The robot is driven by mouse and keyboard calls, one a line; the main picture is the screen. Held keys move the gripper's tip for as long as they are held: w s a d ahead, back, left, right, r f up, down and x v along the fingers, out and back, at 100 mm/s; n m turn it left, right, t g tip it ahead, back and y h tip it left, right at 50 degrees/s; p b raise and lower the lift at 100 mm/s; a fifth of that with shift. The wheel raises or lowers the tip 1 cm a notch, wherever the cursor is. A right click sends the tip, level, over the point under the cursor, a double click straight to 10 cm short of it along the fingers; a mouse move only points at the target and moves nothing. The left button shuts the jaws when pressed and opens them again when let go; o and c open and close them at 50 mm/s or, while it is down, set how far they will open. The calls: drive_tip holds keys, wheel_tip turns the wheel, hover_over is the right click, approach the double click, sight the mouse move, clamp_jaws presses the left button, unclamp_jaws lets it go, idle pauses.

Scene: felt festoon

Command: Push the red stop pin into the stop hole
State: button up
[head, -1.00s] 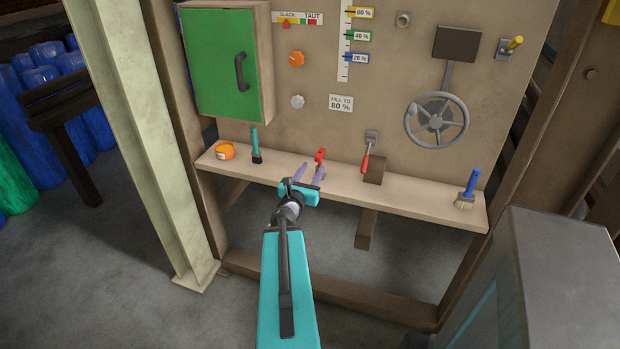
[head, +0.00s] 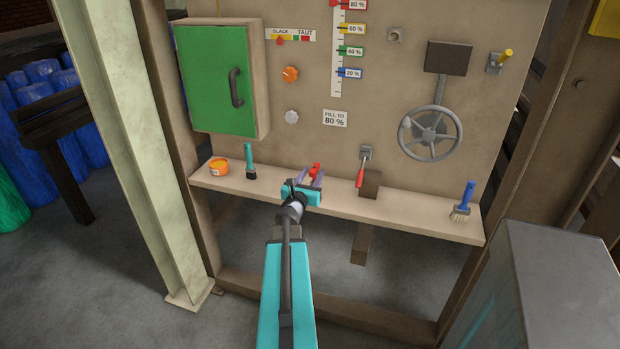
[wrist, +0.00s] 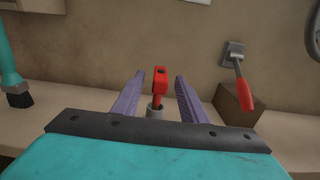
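The red stop pin (wrist: 159,84) stands upright in a short grey socket (wrist: 155,112) on the shelf; it also shows in the head view (head: 314,169). My gripper (wrist: 160,78) is open, with one purple finger on each side of the pin. A gap shows on both sides, so the fingers do not touch it in the wrist view. In the head view my gripper (head: 309,178) is low over the shelf. A small grey square fitting with a dark centre (head: 395,35) is high on the panel; I cannot tell whether it is the stop hole.
The shelf (head: 410,215) also carries an orange tin (head: 218,166), a teal brush (head: 250,162) and a blue brush (head: 465,200). A red-handled lever (head: 362,168) beside a brown block (head: 370,184) is close right of the pin. A handwheel (head: 430,134) is farther right.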

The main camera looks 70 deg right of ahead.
drive_tip(key=shift+w+d+p, duration=0.1)
drive_tip(key=shift+d+p, duration=0.2)
drive_tip(key=shift+d, duration=1.1)
clamp_jaws()
